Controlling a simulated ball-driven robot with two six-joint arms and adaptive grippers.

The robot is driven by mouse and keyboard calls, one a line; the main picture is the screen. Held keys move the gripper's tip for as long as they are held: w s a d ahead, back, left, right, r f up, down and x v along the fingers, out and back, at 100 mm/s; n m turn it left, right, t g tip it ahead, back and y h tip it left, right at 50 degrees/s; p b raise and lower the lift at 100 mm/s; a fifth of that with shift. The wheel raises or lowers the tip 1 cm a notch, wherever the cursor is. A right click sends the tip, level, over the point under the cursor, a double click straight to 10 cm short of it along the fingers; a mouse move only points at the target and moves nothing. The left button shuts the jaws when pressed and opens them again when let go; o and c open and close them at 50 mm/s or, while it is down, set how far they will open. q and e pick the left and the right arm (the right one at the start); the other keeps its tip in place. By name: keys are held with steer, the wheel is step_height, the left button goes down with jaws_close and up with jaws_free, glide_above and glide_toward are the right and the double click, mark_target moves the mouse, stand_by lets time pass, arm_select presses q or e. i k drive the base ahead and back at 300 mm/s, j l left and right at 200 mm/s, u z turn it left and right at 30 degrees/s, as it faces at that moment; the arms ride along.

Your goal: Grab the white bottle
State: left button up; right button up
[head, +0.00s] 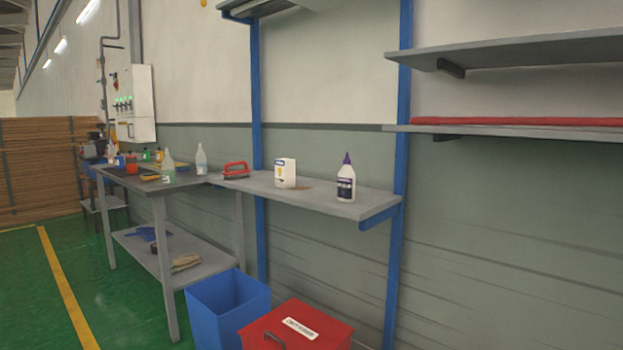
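A white bottle (346,183) with a purple pointed cap and a dark label stands upright near the right end of a grey wall shelf (370,208). Nothing touches it in the head view. Neither of my grippers shows in this view.
A white box (285,173) and a red-handled tool (236,170) stand left of the bottle. A workbench (190,181) with clear bottles adjoins the shelf. A blue bin (228,309) and a red lidded bin (297,328) stand below. Upper shelves (520,50) are at right. Green floor is open at left.

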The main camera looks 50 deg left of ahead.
mark_target(347, 178)
steer(key=u, duration=1.4)
steer(key=i+j, duration=0.15)
steer(key=j, duration=0.2)
steer(key=i+j+z, duration=0.1)
steer(key=j, duration=0.3)
steer(key=i+j, duration=0.15)
steer(key=j, duration=0.2)
steer(key=i+j+z, duration=0.1)
steer(key=j, duration=0.3)
steer(key=i+j, duration=0.1)
steer(key=j, duration=0.3)
steer(key=i+j+z, duration=0.1)
steer(key=j, duration=0.3)
